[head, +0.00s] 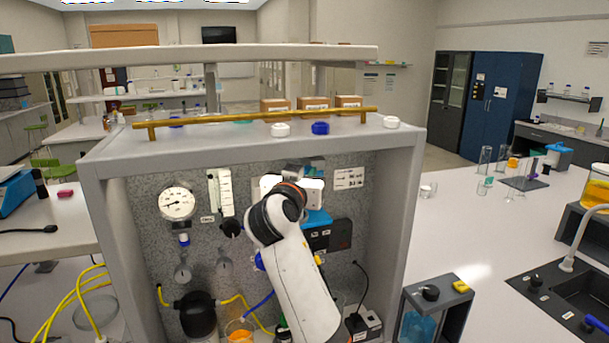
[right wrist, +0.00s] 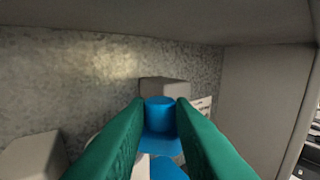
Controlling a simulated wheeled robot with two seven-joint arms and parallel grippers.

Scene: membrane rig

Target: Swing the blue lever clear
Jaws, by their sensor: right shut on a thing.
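The blue lever (right wrist: 160,144) shows in the right wrist view, with a rounded blue upper end between the green fingers of my right gripper (right wrist: 160,108). The fingers are shut on that end, one on each side. In the head view, my white right arm reaches into the grey cabinet, and its wrist covers much of the back panel's middle. A blue part (head: 318,218) shows just right of the wrist; I cannot tell whether it belongs to the lever. The fingertips are hard to make out there. My left gripper is not in view.
The cabinet's right side wall (head: 388,215) stands close to my right arm. A round gauge (head: 177,203) and a clear flow tube (head: 221,192) are on the panel to the left. A brass rail (head: 250,117) runs along the cabinet top. Yellow tubing (head: 75,308) lies at the left.

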